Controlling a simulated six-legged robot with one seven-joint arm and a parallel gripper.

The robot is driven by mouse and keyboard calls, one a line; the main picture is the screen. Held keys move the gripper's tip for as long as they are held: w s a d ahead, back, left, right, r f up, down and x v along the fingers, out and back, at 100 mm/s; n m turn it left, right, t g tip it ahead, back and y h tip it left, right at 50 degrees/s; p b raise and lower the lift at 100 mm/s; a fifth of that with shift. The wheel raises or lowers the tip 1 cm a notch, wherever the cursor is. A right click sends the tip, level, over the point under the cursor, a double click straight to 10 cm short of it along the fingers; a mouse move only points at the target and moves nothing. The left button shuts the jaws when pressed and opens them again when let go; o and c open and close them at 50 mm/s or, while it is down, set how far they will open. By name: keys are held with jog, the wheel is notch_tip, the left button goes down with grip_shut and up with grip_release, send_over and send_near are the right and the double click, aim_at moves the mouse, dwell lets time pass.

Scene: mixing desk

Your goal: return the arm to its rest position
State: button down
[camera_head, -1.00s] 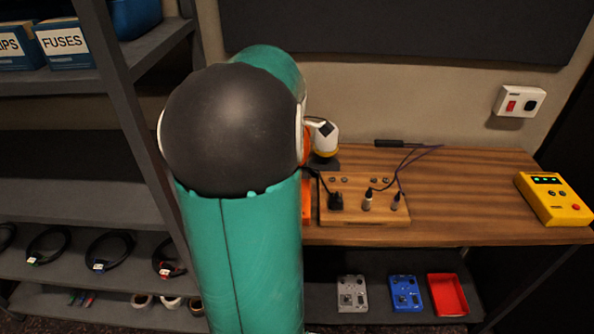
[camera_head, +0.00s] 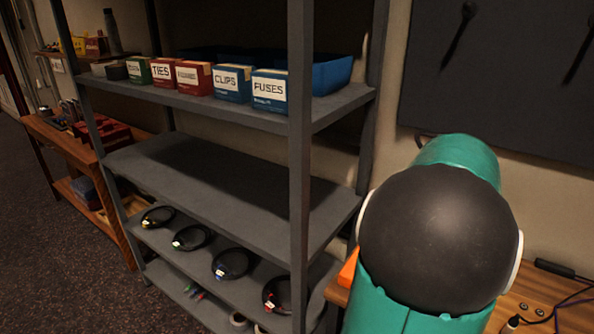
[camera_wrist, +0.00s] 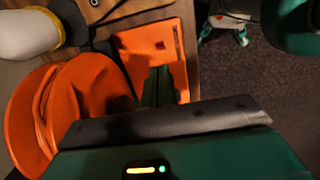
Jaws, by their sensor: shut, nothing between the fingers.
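My arm (camera_head: 440,240), teal with a black rounded joint, is bent at the right of the head view and hides my gripper there. In the wrist view my gripper (camera_wrist: 160,85) shows two dark green fingers close together, shut and empty. Beyond the fingertips is a flat orange panel (camera_wrist: 150,50) near the desk edge. A rounded orange object (camera_wrist: 85,100) is just left of the fingers; I cannot tell whether they touch.
A grey shelf rack (camera_head: 300,150) stands left of my arm, with labelled boxes including a FUSES box (camera_head: 270,92) and coiled cables (camera_head: 233,263) below. The wooden desk (camera_head: 530,290) is at lower right. Dark floor (camera_head: 70,250) is open at left.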

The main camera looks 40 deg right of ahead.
jog(key=w+a+r+m+t+h, duration=0.1)
jog(key=w+a+r, duration=0.1)
jog(key=w+a, duration=0.75)
jog(key=w+a+r+t, duration=0.25)
jog(key=w+a, duration=0.45)
jog(key=a, duration=0.5)
jog(key=s+a+m+t+y, duration=0.1)
jog(key=a+t, duration=0.1)
jog(key=a, duration=2.2)
jog(key=shift+f+m+t, duration=0.25)
jog(key=shift+m+t, duration=0.05)
jog(key=shift+t, duration=0.05)
